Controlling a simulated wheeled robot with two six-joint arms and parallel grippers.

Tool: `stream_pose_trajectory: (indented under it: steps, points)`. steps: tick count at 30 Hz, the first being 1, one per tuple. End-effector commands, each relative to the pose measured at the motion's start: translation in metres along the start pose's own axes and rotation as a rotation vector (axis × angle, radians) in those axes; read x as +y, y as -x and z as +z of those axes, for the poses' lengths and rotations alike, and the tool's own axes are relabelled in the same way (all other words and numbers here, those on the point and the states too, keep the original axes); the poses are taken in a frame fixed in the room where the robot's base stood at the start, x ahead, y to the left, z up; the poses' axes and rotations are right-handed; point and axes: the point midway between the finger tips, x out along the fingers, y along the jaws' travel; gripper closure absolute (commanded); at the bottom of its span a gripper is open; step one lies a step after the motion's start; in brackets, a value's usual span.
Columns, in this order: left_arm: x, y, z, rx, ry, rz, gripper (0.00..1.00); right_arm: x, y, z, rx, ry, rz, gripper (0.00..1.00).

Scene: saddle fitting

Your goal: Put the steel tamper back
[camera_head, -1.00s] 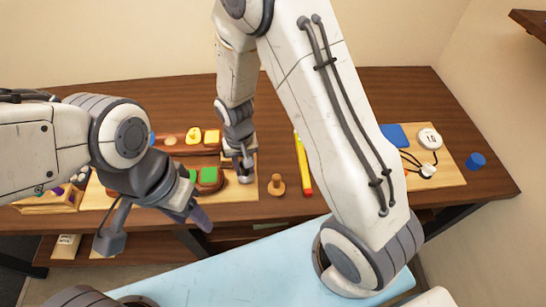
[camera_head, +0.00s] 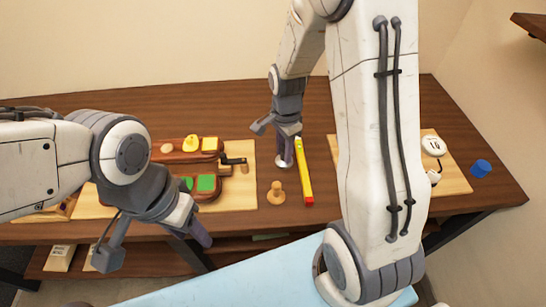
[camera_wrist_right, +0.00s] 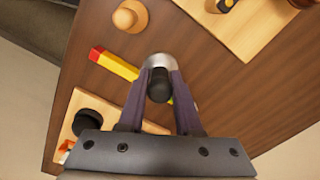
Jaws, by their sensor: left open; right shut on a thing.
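The steel tamper, with a black handle, is gripped by my right gripper (camera_head: 286,143). Its round metal base (camera_head: 285,164) shows below the fingers in the head view, over the bare table left of the yellow-red bar. In the right wrist view the tamper's black handle (camera_wrist_right: 160,86) is between the two fingers (camera_wrist_right: 160,95), its steel end beyond. Whether the base touches the table I cannot tell. My left gripper (camera_head: 198,230) is open and empty at the table's front edge, in front of the left board.
A wooden knob-shaped piece (camera_head: 277,193) stands close in front of the tamper. A yellow-red bar (camera_head: 303,172) lies just right. The left board (camera_head: 239,196) carries wooden trays with colored pieces. A right board (camera_head: 456,180) has a round white gauge (camera_head: 433,146). A blue cylinder (camera_head: 481,168) stands at far right.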

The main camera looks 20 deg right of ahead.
Motion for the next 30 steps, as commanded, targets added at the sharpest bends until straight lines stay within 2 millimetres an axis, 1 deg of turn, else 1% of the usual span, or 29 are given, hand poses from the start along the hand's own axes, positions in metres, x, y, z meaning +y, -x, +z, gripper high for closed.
stream_pose_trajectory:
  steps: [1,3,6,8,11,15,18,30]
  points:
    - [0.000,0.005,0.000,0.000,0.000,0.000,0.50,-0.010,-0.005,0.004,-0.001,0.003,0.002,1.00]
    - [0.001,0.007,0.000,0.000,0.000,0.000,0.50,-0.021,-0.011,0.007,0.000,0.003,0.000,1.00]
    - [0.001,0.009,-0.001,0.000,0.000,0.000,0.50,-0.032,-0.019,0.011,0.000,0.002,0.000,1.00]
    - [0.001,0.009,-0.001,0.000,0.000,0.000,0.50,-0.035,-0.021,0.012,0.001,0.001,-0.002,1.00]
    - [0.001,0.012,-0.001,0.000,0.000,0.000,0.50,-0.036,-0.028,0.012,0.000,0.000,0.001,1.00]
    - [0.001,0.017,-0.001,0.000,0.001,0.000,0.50,-0.036,-0.049,0.012,-0.001,0.000,0.003,1.00]
    - [0.001,0.019,-0.001,0.000,0.001,0.000,0.50,-0.036,-0.059,0.012,0.000,0.001,0.000,1.00]
    - [0.001,0.015,-0.001,0.000,0.001,0.000,0.50,-0.037,-0.067,0.012,0.001,0.001,-0.002,1.00]
